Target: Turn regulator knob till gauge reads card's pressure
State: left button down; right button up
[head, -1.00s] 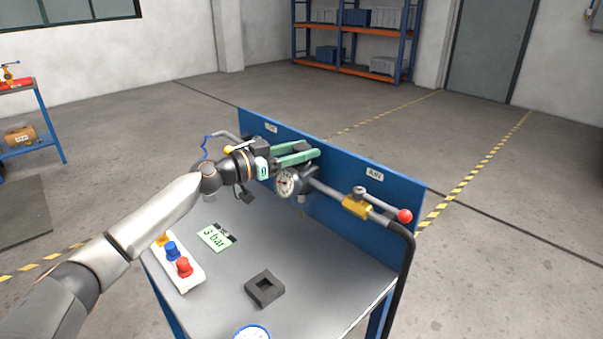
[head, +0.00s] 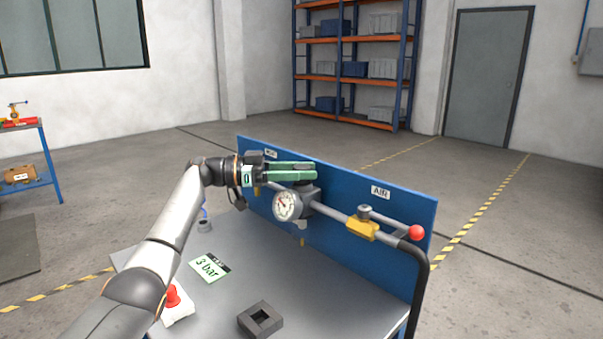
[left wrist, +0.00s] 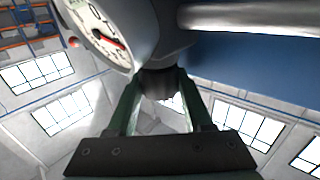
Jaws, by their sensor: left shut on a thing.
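The regulator (head: 308,196) sits on the pipe along the blue panel, with a round white gauge (head: 284,205) on its front. The gauge (left wrist: 103,30) also shows partly in the left wrist view, with a red needle; its numbers are too blurred to read. My left gripper (head: 312,172) has green fingers at the regulator. In the left wrist view, the gripper (left wrist: 156,88) is shut on the dark regulator knob (left wrist: 158,82). A card (head: 210,268) reading "3 bar" lies on the grey bench top. My right gripper is out of view.
A yellow valve (head: 362,230) with a red-ended lever (head: 416,232) sits right of the regulator, under an AIR label (head: 380,192).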

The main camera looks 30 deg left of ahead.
pick_arm(q)
jog(key=shift+r+m+g+h, duration=0.1)
jog(key=shift+m+g+h, duration=0.3)
jog(key=shift+m+g, duration=0.4)
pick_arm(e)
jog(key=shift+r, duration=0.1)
pick_arm(q)
jog(key=c, duration=0.6)
grip_release()
jog(key=shift+d, duration=0.1)
